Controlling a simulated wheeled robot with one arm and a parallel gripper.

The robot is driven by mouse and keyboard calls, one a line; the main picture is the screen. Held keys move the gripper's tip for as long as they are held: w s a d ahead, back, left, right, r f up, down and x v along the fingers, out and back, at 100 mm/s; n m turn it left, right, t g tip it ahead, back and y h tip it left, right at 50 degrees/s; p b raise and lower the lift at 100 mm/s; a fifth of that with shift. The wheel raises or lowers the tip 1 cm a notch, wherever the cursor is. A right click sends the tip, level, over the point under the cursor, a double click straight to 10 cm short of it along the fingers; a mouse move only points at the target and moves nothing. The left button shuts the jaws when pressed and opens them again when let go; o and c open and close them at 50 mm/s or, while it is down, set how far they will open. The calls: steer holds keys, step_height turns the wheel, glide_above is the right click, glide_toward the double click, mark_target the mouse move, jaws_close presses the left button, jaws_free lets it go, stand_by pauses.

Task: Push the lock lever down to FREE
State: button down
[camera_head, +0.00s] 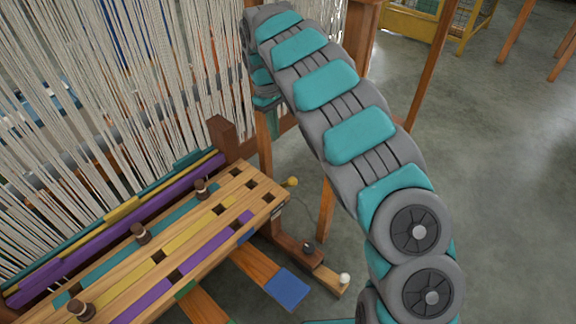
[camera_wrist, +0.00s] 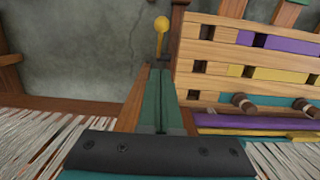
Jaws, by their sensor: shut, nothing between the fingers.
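The lock lever shows as a short rod with a yellow ball knob (camera_head: 291,181) at the right end of the slotted wooden bench in the head view. In the wrist view its yellow knob (camera_wrist: 161,23) stands upper middle, just beyond my fingertips, with the thin rod running down toward them. My gripper (camera_wrist: 160,70) has its two teal fingers shut together and empty. I cannot tell whether the tips touch the rod. In the head view the fingers are mostly hidden behind the arm and a wooden post. No FREE marking is readable.
The slotted bench (camera_head: 160,256) carries coloured strips and brown pegs. Pale warp threads (camera_head: 130,100) hang close behind it. Grey floor (camera_head: 490,190) at right is open.

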steer(key=b, duration=0.1)
glide_toward(289, 179)
steer(key=f, duration=0.1)
steer(key=w+f, duration=0.1)
steer(key=f, duration=0.1)
steer(key=w+a+f, duration=0.1)
steer(key=f, duration=0.1)
steer(key=shift+f, duration=0.25)
steer(key=shift+s+d+f, duration=0.7)
steer(key=shift+f, duration=0.05)
steer(key=shift+s+d, duration=0.1)
steer(key=shift+s, duration=0.05)
